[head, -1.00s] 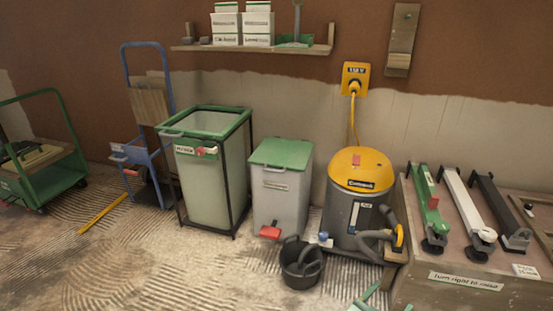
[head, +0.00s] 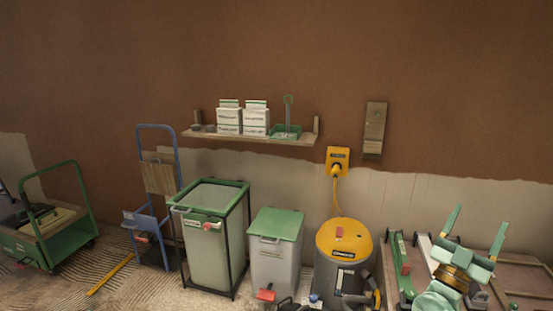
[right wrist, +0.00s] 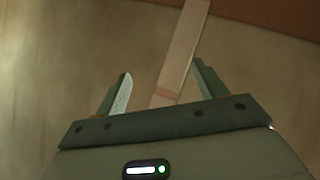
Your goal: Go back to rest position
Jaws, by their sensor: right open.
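My right gripper (head: 478,232) is at the lower right of the head view, raised in front of the workbench with its two green fingers pointing up. Its fingers stand wide apart with nothing between them. The right wrist view also shows this gripper (right wrist: 160,90) open and empty, with a pale wall and a wooden strip (right wrist: 180,55) beyond the fingers. My left gripper is not in view.
A low bench (head: 522,272) with coloured bars is behind my right gripper. Left of it stand a yellow-topped vacuum (head: 343,238), a green-lidded bin (head: 276,224), a tall framed bin (head: 207,245), a blue hand truck (head: 153,195) and a green cart (head: 80,228). A shelf (head: 250,138) hangs above.

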